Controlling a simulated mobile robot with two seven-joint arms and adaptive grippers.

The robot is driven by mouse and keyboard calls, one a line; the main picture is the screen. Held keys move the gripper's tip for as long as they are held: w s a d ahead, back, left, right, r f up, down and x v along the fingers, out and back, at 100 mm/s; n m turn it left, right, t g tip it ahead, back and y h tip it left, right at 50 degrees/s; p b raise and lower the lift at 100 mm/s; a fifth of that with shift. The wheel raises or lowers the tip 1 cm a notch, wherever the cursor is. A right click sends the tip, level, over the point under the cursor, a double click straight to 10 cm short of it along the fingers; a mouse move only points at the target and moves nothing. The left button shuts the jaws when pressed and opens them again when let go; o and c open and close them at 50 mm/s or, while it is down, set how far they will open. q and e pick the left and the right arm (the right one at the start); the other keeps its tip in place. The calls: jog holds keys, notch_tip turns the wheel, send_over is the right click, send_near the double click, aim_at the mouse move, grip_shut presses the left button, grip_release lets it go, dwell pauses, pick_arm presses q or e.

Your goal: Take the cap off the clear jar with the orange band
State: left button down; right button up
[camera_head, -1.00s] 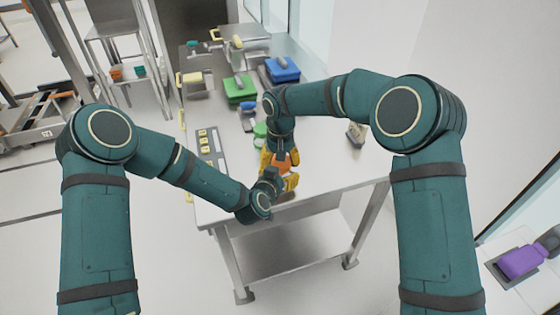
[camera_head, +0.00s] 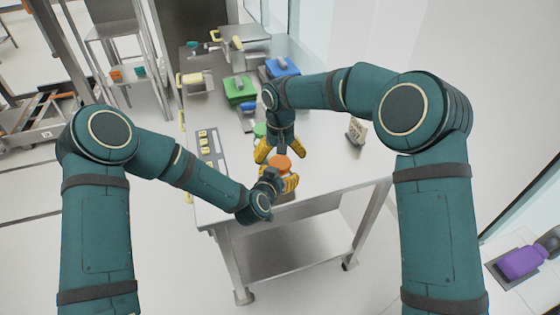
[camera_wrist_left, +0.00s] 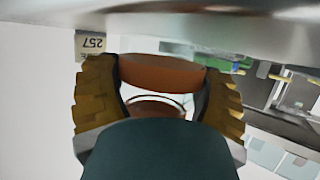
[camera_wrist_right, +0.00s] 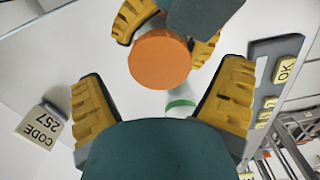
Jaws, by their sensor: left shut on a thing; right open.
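The clear jar with the orange band (camera_wrist_left: 162,72) is between the fingers of my left gripper (camera_wrist_left: 160,95) in the left wrist view. Its round orange cap (camera_wrist_right: 160,60) faces the right wrist camera and also shows in the head view (camera_head: 281,163). My left gripper (camera_head: 280,180) is shut on the jar from the side, near the table's front edge. My right gripper (camera_head: 281,152) is open and empty above the cap, apart from it, with its fingers (camera_wrist_right: 165,105) spread wide. The jar's lower part is largely hidden by the left gripper.
A green-banded jar (camera_wrist_right: 181,104) stands close behind. A grey keypad (camera_head: 208,145) lies on the table's left side, and a CODE 257 sign (camera_head: 356,131) stands at the right. Green (camera_head: 240,90) and blue (camera_head: 283,68) bins are farther back. The table's (camera_head: 325,175) right front is clear.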

notch_tip(320, 180, up, 2)
jog(key=shift+r, duration=0.2)
jog(key=shift+r+m, duration=1.5)
jog(key=shift+m, duration=0.1)
jog(key=shift+f, duration=3.85)
jog(key=c, duration=1.3)
jog(key=n, duration=0.3)
